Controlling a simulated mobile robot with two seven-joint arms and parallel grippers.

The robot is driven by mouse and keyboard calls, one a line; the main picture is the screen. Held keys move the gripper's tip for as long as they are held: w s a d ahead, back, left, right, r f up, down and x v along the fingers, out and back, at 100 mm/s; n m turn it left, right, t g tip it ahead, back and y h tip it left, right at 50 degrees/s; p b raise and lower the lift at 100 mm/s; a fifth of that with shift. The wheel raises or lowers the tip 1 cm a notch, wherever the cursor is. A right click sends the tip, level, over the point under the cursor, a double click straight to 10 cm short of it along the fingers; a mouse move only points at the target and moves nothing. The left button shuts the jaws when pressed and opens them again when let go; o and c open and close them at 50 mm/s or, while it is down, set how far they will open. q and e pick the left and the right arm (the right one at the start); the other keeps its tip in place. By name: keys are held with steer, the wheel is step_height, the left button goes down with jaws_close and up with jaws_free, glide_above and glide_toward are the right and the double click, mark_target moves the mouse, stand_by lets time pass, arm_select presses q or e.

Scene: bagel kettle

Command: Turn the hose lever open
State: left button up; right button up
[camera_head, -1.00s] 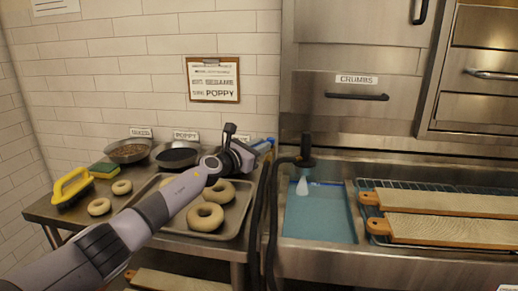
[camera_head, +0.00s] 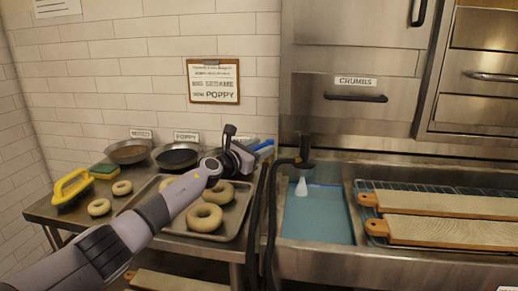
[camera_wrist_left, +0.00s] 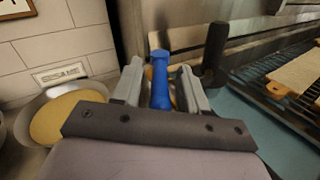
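The hose lever (camera_wrist_left: 160,80) is a blue handle with a rounded top. In the left wrist view it stands between the two grey fingers of my left gripper (camera_wrist_left: 162,88), with narrow gaps showing on both sides. In the head view the lever's blue end (camera_head: 263,145) shows just right of my left gripper (camera_head: 247,150), at the back right corner of the side table. The dark hose (camera_head: 262,205) hangs beside the sink, and a black fitting with a pale cone (camera_head: 302,189) below it is over the basin. The lever's base is hidden. My right gripper is not in view.
The sink basin (camera_head: 318,226) holds blue water. Boards (camera_head: 450,230) lie on a rack at the right. A tray (camera_head: 236,225) of bagels, two bowls (camera_head: 177,156) and a yellow-handled brush (camera_head: 71,187) are on the side table, under and left of my arm.

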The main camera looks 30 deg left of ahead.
arm_select(q)
steer(key=shift+s, duration=0.15)
steer(key=shift+s+a+r+p, duration=0.15)
steer(key=shift+s+a+p, duration=0.15)
steer(key=shift+s+p, duration=0.35)
steer(key=shift+p+v, duration=1.55)
steer(key=shift+v, duration=1.2)
steer(key=shift+d, duration=0.1)
steer(key=shift+c, duration=0.2)
